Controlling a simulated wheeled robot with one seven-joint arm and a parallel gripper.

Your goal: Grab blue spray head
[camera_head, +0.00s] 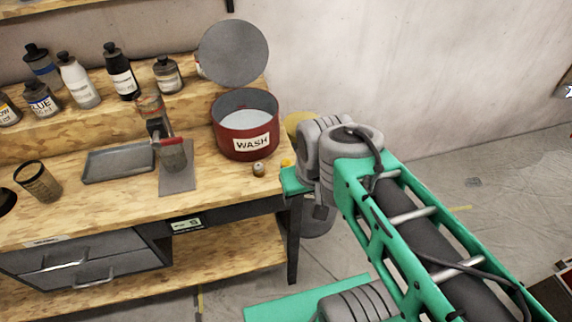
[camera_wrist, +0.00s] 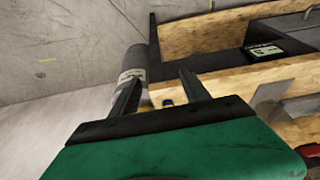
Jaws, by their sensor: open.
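No blue spray head can be made out with certainty. In the wrist view a tiny dark-blue and yellow piece (camera_wrist: 168,102) shows between the fingers of my gripper (camera_wrist: 160,75), close to the wooden table edge; it is too small to identify. My gripper is open, with its two dark fingers apart and nothing held. In the head view a small yellow piece (camera_head: 286,162) sits at the table's right end, beside my green hand, partly covered. The fingers are hidden there behind my arm. A bottle marked BLUE (camera_head: 41,100) stands on the raised shelf at left.
A red WASH pot (camera_head: 243,146) with a raised round lid (camera_head: 233,54) stands near the table's right end. A small jar (camera_head: 259,169) sits in front of it. A press (camera_head: 171,152), grey tray (camera_head: 118,163) and several bottles are further left. A grey cylinder (camera_wrist: 133,66) is beside the table.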

